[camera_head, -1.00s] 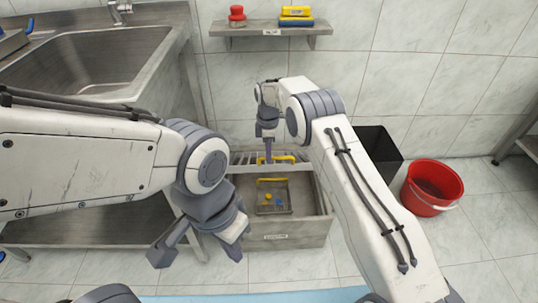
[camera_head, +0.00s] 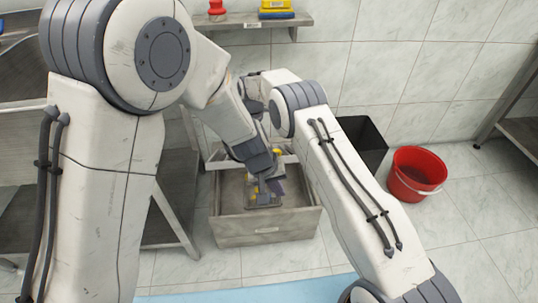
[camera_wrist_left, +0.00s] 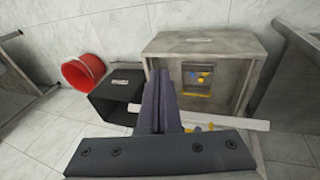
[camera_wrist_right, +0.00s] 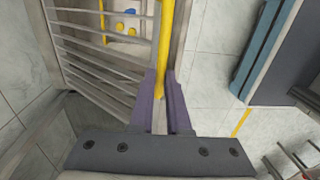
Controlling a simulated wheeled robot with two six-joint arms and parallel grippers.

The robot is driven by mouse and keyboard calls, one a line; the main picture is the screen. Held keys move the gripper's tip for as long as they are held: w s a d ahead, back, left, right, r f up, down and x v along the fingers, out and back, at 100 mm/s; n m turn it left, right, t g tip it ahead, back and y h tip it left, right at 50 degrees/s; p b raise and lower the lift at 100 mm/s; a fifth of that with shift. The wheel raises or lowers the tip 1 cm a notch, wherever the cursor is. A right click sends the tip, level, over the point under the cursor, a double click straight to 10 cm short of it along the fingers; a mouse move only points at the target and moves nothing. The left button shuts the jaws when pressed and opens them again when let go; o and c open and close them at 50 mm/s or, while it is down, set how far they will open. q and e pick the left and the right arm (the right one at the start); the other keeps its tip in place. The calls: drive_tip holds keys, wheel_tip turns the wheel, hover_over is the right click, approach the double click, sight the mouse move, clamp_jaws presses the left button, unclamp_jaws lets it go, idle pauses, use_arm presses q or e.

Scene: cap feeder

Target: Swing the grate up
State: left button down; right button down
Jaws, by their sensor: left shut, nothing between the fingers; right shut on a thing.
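The grey metal box (camera_head: 232,240) stands on the floor. The slatted grate (camera_wrist_right: 85,52) has a yellow handle (camera_wrist_right: 166,40), and my right gripper (camera_wrist_right: 160,85) is shut on that handle. In the head view my left forearm hides most of the grate and my right gripper. My left gripper (camera_head: 267,188) reaches down over the box; in its wrist view its fingers (camera_wrist_left: 160,80) are shut and empty, in front of the box. A pale bar (camera_wrist_left: 225,122) and a bit of yellow lie beside them. A small tray (camera_wrist_left: 196,88) with yellow and blue pieces is inside the box.
A black bin (camera_head: 362,145) and a red bucket (camera_head: 418,172) stand right of the box. A wall shelf (camera_head: 262,22) holds red, yellow and blue things. A metal sink table (camera_head: 170,205) is at the left. A blue mat (camera_head: 250,291) lies in front.

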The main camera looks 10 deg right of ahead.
drive_tip(key=shift+w+d+f, duration=0.1)
drive_tip(key=shift+w+d, duration=0.05)
drive_tip(key=shift+w, duration=0.15)
use_arm(q)
drive_tip(key=w+a+f+n+t+y, duration=0.15)
drive_tip(key=w+f, duration=0.25)
drive_tip(key=f, duration=0.4)
drive_tip(key=w+a+f+n+y, duration=0.1)
drive_tip(key=w+a+f+n, duration=0.25)
drive_tip(key=f, duration=0.35)
drive_tip(key=w+a+f+t+y, duration=0.1)
drive_tip(key=a+f+t+y, duration=0.4)
drive_tip(key=a+f, duration=0.55)
drive_tip(key=s+d+r+m+t+h, duration=0.3)
drive_tip(key=d+r+m+t+h, duration=0.15)
drive_tip(key=d+r+t, duration=0.85)
drive_tip(key=d+x, duration=0.2)
drive_tip(key=x, duration=1.1)
drive_tip(key=shift+w+d+f+t, duration=0.2)
drive_tip(key=shift+w+d+t, duration=0.1)
drive_tip(key=shift+w+t, duration=0.05)
